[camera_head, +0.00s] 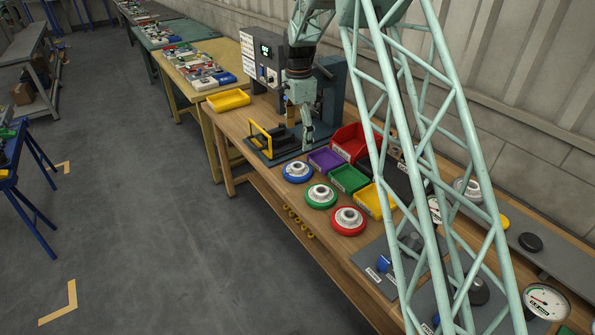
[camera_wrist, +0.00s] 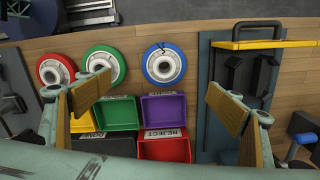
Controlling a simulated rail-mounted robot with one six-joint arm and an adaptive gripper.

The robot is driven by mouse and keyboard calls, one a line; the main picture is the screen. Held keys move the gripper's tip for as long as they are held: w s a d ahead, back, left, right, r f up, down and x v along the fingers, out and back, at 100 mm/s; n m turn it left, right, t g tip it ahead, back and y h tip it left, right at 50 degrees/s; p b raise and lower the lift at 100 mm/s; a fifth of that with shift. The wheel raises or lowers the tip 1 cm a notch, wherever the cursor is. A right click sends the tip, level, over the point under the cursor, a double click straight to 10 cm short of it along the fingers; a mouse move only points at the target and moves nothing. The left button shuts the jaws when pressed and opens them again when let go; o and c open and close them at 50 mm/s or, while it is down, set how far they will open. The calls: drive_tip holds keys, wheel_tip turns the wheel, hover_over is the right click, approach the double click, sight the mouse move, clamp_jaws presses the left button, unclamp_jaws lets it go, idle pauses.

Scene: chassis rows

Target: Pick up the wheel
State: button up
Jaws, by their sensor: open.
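Three wheels with pale grey hubs lie flat in a row along the front of the wooden bench. They are a blue wheel (camera_head: 298,172), a green wheel (camera_head: 321,197) and a red wheel (camera_head: 348,221). The wrist view shows the blue wheel (camera_wrist: 163,63) ahead between my fingers, with a thin dark jagged mark at its hub. The green wheel (camera_wrist: 118,62) is partly behind my left finger, and the red wheel (camera_wrist: 50,68) is farther left. My gripper (camera_head: 307,147) is open and empty, above the bench near the black fixture, apart from every wheel.
Purple (camera_wrist: 167,108), green (camera_wrist: 116,112), yellow (camera_wrist: 82,122) and red (camera_wrist: 165,147) bins stand beside the wheels; the red one is labelled REJECT.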

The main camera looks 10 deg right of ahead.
drive_tip(key=shift+w+f+m, duration=0.2)
drive_tip(key=shift+w+f, duration=0.25)
drive_tip(key=shift+f, duration=0.4)
drive_tip(key=shift+w+f+m, duration=0.2)
drive_tip(key=shift+w+f, duration=0.2)
drive_tip(key=shift+f, duration=0.45)
drive_tip(key=shift+f, duration=0.15)
hover_over(297, 167)
drive_tip(key=s, duration=0.1)
drive_tip(key=shift+s+f, duration=0.15)
drive_tip(key=shift+f, duration=4)
drive_tip(key=shift+f, duration=0.15)
drive_tip(key=shift+s+a+f+b, duration=0.1)
drive_tip(key=shift+f+b, duration=0.2)
drive_tip(key=shift+f, duration=0.95)
drive_tip(key=shift+s+f+b, duration=0.1)
drive_tip(key=shift+f+b, duration=0.15)
drive_tip(key=shift+f, duration=0.95)
drive_tip(key=shift+w, duration=0.1)
drive_tip(key=c, duration=1.2)
drive_tip(key=shift+o, duration=0.2)
drive_tip(key=shift+r, duration=0.2)
wheel_tip(297, 167, up, 10)
drive_tip(key=p, duration=0.1)
drive_tip(key=shift+f, duration=0.15)
